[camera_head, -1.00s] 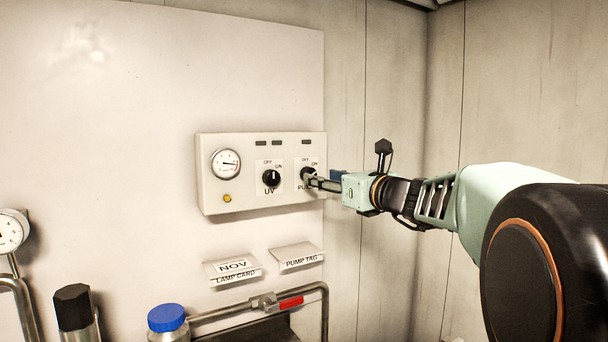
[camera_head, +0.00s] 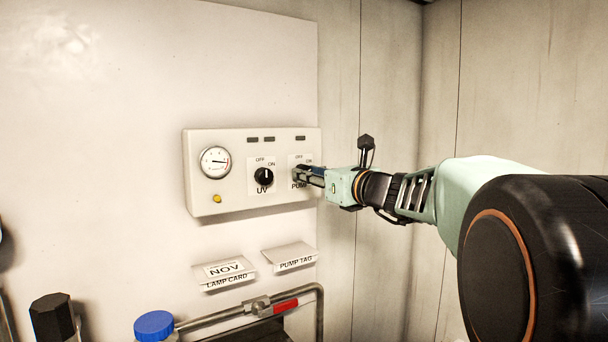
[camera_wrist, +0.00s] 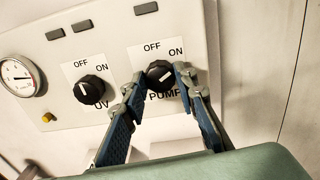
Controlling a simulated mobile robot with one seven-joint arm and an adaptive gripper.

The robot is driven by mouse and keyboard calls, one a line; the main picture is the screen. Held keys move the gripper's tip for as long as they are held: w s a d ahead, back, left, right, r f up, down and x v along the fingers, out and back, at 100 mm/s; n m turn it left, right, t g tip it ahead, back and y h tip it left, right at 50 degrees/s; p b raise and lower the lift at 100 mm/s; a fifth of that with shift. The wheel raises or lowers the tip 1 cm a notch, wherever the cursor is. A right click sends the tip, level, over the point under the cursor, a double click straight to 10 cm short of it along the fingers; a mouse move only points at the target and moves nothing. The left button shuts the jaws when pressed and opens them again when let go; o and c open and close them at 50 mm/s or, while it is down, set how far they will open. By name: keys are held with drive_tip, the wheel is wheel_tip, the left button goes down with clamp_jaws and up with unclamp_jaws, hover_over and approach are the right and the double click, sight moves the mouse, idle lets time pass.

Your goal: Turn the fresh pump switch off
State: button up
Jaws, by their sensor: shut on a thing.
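The pump switch (camera_wrist: 160,75) is a black round knob below OFF and ON labels, with PUMP printed under it. It sits on the right side of a white control box (camera_head: 230,203). My gripper (camera_wrist: 159,77) has one fingertip on each side of the knob and is shut on it. The knob shows a pale mark, but its exact setting is hard to read. In the head view my gripper (camera_head: 299,172) reaches in from the right, and its fingers hide most of the knob.
A similar UV knob (camera_head: 264,177) sits left of the pump switch, with a gauge (camera_head: 215,162) and a yellow button (camera_head: 217,199) farther left. Below are a lamp card (camera_head: 224,272), a pump tag (camera_head: 290,257), and a pipe with a red handle (camera_head: 286,306).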

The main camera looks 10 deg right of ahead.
drive_tip(key=shift+c, duration=0.9)
drive_tip(key=shift+f+n+b, duration=0.1)
drive_tip(key=shift+n+b, duration=0.2)
drive_tip(key=shift+b, duration=0.15)
drive_tip(key=shift+a+n+b, duration=0.1)
drive_tip(key=shift+n+b, duration=5.1)
drive_tip(key=shift+n, duration=0.3)
drive_tip(key=o, duration=1.2)
drive_tip(key=shift+c, duration=0.2)
